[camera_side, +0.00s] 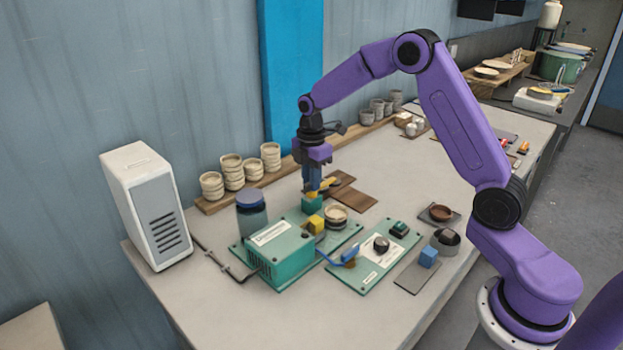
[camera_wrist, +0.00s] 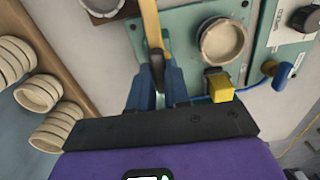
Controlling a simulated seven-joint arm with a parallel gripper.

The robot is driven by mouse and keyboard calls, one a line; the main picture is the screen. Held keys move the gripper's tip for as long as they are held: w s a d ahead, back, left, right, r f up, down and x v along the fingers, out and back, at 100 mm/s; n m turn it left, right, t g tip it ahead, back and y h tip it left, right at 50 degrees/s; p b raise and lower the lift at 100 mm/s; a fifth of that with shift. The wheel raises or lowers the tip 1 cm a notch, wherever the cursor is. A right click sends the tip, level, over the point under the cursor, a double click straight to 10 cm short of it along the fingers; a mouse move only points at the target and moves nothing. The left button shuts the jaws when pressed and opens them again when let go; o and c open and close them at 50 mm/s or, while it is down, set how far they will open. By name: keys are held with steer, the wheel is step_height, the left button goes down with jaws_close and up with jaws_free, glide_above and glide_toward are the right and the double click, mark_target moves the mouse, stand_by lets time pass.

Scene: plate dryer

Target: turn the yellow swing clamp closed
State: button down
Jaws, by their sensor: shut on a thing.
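The yellow swing clamp (camera_wrist: 150,25) is a narrow yellow bar. In the wrist view it runs from the top edge down to between my fingers, beside the round dish (camera_wrist: 222,42). In the side view the clamp (camera_side: 327,184) shows as a short yellow piece above a teal block (camera_side: 312,204). My gripper (camera_side: 312,190) points down over that block. In the wrist view my gripper (camera_wrist: 157,82) has its blue fingers on either side of the clamp's dark end, shut on it. The fingers partly hide this end.
A yellow block (camera_side: 316,224) stands by the cream dish (camera_side: 336,214) on the green base plate (camera_side: 345,238). A blue-lidded jar (camera_side: 252,214) is left. A control panel (camera_side: 374,262) with a black knob lies right. Stacked bowls (camera_side: 232,172) line the wall.

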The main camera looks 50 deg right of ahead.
steer(key=m, duration=0.8)
steer(key=shift+m, duration=0.3)
steer(key=m, duration=0.4)
steer(key=shift+m, duration=0.3)
steer(key=m, duration=0.4)
steer(key=shift+m, duration=0.3)
steer(key=c, duration=1.1)
jaws_free()
step_height(320, 180, up, 18)
steer(key=shift+f, duration=0.25)
